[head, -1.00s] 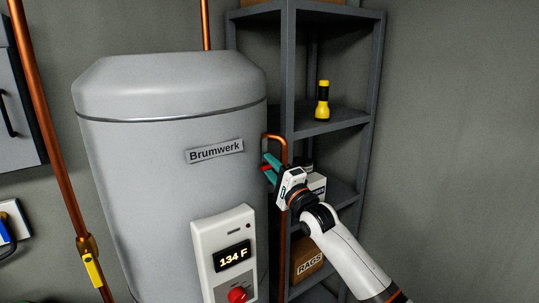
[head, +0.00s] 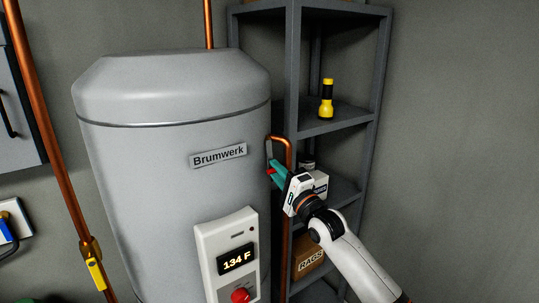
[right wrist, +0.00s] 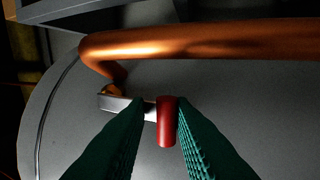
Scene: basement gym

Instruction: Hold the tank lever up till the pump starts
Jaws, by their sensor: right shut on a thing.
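The tank (head: 170,160) is a large grey cylinder labelled Brumwerk in the head view. Its lever has a red grip (right wrist: 167,122) on a short metal arm (right wrist: 120,103) in the right wrist view, close to a copper pipe. In the head view only a bit of red (head: 270,171) shows at the tank's right side. My right gripper (head: 273,171) is shut on this red grip, with one green finger (right wrist: 120,135) on each side of it. My left gripper is out of view. I cannot make out a pump.
A copper pipe (head: 288,200) bends down just beside my right gripper. A grey shelf (head: 335,122) behind it holds a yellow flashlight (head: 326,100) and a rags box (head: 309,258). A panel (head: 224,238) on the tank reads 134 F and has a red knob (head: 240,295).

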